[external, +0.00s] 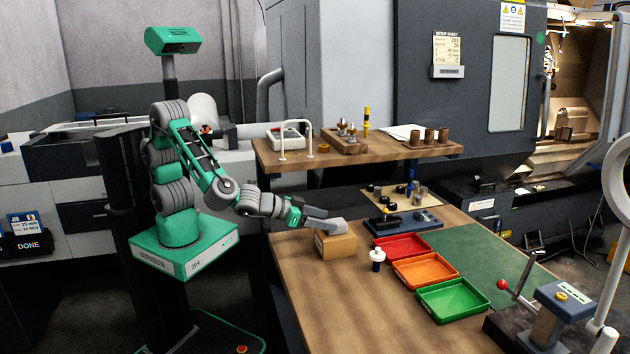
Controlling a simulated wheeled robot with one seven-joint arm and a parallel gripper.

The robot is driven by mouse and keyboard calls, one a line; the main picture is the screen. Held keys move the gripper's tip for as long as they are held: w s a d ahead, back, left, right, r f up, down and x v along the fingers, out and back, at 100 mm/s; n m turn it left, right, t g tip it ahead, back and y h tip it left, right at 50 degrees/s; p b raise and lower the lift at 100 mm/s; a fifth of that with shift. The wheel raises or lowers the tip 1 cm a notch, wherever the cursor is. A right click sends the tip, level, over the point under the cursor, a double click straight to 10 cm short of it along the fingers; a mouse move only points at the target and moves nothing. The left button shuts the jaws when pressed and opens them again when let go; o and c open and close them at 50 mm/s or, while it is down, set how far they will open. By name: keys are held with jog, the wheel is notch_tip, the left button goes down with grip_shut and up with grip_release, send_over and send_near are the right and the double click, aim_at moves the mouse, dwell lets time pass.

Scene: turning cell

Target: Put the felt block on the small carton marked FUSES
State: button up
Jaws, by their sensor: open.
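A small brown carton (335,246) stands near the left edge of the wooden bench; any marking on it is too small to read. A light grey block (333,226), which looks like the felt block, sits at the top of the carton, seemingly resting on it. My gripper (317,217) is open at the upper left of the block, its fingers close to it. I cannot tell whether the fingers touch the block or stand around it.
Red (402,247), orange (425,269) and green (453,299) trays line the bench to the right. A white bottle with a dark band (377,260) stands between carton and trays. A raised wooden shelf (375,155) is behind. The front of the bench is clear.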

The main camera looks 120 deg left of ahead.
jog(key=b+v, duration=0.1)
jog(key=v, duration=0.7)
jog(key=s+d+f+m+g+h, duration=0.1)
jog(key=s+f+h, duration=0.1)
jog(key=s+d+f+m+g+h, duration=0.1)
jog(key=s+f+h, duration=0.1)
jog(key=s, duration=0.1)
jog(key=s+d+f+m+g+h, duration=0.1)
jog(key=s+h, duration=0.1)
jog(key=shift+s+f+m+g, duration=0.3)
jog(key=shift+f+g, duration=0.1)
jog(key=s+d+m+g+h, duration=0.2)
jog(key=s+d+m, duration=0.3)
jog(key=s, duration=0.3)
jog(key=shift+s+d+f+h, duration=0.35)
jog(key=shift+d+h, duration=0.2)
jog(key=shift+h, duration=0.25)
